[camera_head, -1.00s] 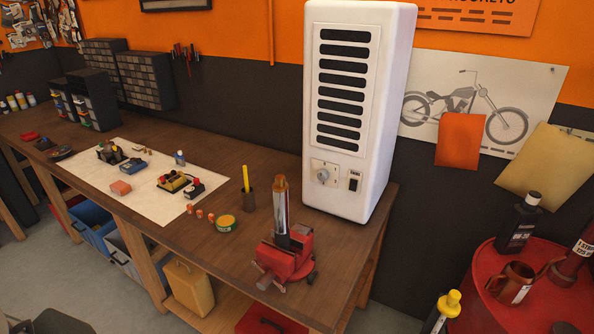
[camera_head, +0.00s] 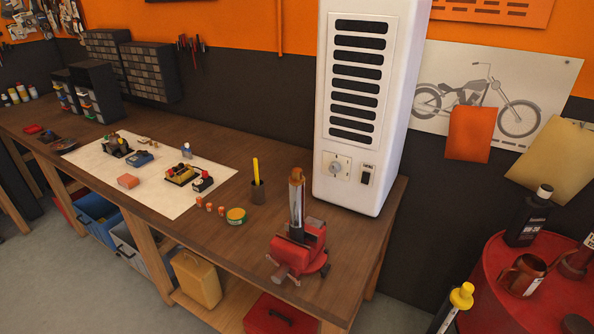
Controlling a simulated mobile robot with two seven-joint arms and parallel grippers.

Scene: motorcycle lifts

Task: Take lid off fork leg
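The fork leg (camera_head: 297,218) is a shiny metal tube standing upright in a red bench vise (camera_head: 300,252) near the front right of the workbench. A copper-orange lid (camera_head: 297,177) sits on its top end. Neither of my grippers is in view.
A tall white heater cabinet (camera_head: 365,110) stands on the workbench (camera_head: 225,262) right behind the vise. A red drum (camera_head: 540,290) with bottles and a jug is at the right.

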